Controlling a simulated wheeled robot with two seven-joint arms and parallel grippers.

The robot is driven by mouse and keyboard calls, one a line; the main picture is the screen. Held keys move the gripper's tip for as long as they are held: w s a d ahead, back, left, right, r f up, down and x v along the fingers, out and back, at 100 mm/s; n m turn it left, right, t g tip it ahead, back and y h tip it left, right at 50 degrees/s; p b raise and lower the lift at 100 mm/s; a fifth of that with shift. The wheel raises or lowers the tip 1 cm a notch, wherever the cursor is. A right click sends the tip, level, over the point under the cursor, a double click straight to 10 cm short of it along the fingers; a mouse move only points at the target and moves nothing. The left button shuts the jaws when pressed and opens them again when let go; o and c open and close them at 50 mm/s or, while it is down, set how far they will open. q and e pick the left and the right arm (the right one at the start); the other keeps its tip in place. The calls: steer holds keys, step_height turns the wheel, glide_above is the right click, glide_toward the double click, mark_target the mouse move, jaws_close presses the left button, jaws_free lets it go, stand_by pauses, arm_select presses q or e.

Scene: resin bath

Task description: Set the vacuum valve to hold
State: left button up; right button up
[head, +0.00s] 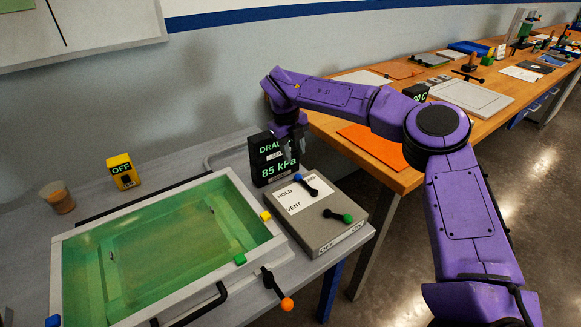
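A grey valve box (325,233) stands at the right of the resin bath. Its white label plate (291,201) reads HOLD and VENT, with another small label partly hidden near the top. A black lever with a blue knob (298,177) lies across the plate's upper part, its knob toward the upper left. A second lever with a green knob (348,218) points right. A black display (268,170) behind the box reads DRAW and 85 kPa. My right gripper (292,160) points down beside the display, just above the blue knob; its fingers are dark and contact is unclear. My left gripper is out of view.
The green resin bath (62,262) has a pale rim and a lever with an orange knob (287,304) at its front right. A yellow box (122,172) reads OFF. A cup (58,198) stands at left. A wooden bench (400,182) lies right, beyond a gap.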

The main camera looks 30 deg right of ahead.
glide_above(301, 179)
steer(key=a, duration=0.1)
steer(key=f, duration=0.2)
steer(key=s+f, duration=0.1)
steer(key=f, duration=0.1)
steer(key=shift+a+f+p, duration=0.15)
steer(key=shift+a+p, duration=0.05)
steer(key=shift+p, duration=0.1)
steer(key=f, duration=0.3)
steer(key=w+d+f, duration=0.1)
steer(key=shift+f, duration=0.4)
steer(key=shift+s+f, duration=0.15)
steer(key=shift+f, duration=0.05)
jaws_close()
